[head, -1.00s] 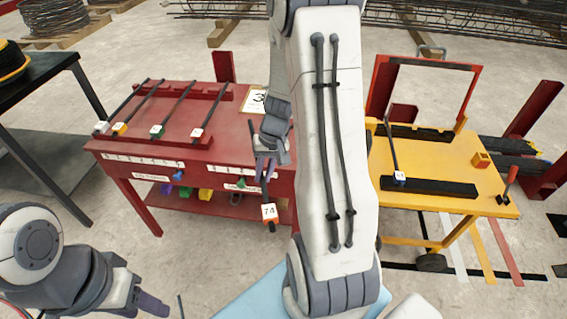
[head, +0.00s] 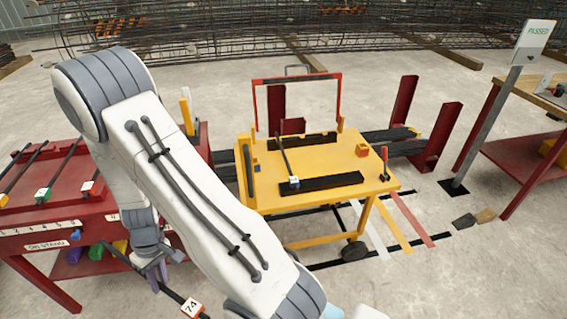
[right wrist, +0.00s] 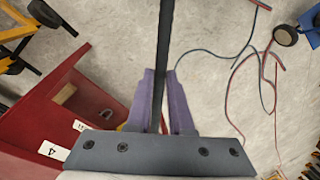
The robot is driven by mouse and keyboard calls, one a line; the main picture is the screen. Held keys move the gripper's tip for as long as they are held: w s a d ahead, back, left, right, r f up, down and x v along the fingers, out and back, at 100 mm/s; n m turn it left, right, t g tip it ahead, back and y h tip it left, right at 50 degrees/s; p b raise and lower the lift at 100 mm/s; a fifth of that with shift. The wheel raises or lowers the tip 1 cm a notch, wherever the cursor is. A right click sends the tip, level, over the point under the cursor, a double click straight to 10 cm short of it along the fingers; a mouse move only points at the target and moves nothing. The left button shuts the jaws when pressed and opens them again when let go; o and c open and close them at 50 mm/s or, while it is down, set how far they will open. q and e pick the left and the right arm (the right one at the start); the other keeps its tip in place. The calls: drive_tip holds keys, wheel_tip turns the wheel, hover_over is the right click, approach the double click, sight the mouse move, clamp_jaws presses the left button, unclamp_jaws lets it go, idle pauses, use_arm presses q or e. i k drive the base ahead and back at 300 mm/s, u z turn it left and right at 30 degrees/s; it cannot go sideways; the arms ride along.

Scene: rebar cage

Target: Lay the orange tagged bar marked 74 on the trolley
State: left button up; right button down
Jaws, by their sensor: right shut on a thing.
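The bar marked 74 (head: 172,293) is dark, with a white 74 tag on its lower end. My right gripper (head: 155,272) is shut on the bar, in front of the red stand's right end. In the right wrist view the bar (right wrist: 163,50) runs up between the purple fingers of my right gripper (right wrist: 163,100), over the floor. The yellow trolley (head: 330,156) stands to the right of the gripper, apart from the bar. One dark bar with a white tag (head: 286,160) lies across its black supports. My left gripper is out of view.
The red stand (head: 35,238) at left holds several tagged bars. My right arm hides part of the stand. The trolley top has an orange block (head: 362,150) and a red-handled tool (head: 384,160). A red-legged bench (head: 535,150) stands far right.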

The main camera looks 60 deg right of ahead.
sight(335, 154)
drive_tip(key=k, duration=0.6)
drive_tip(key=z, duration=1.6)
drive_tip(key=i, duration=1.7)
drive_tip(key=u, duration=0.5)
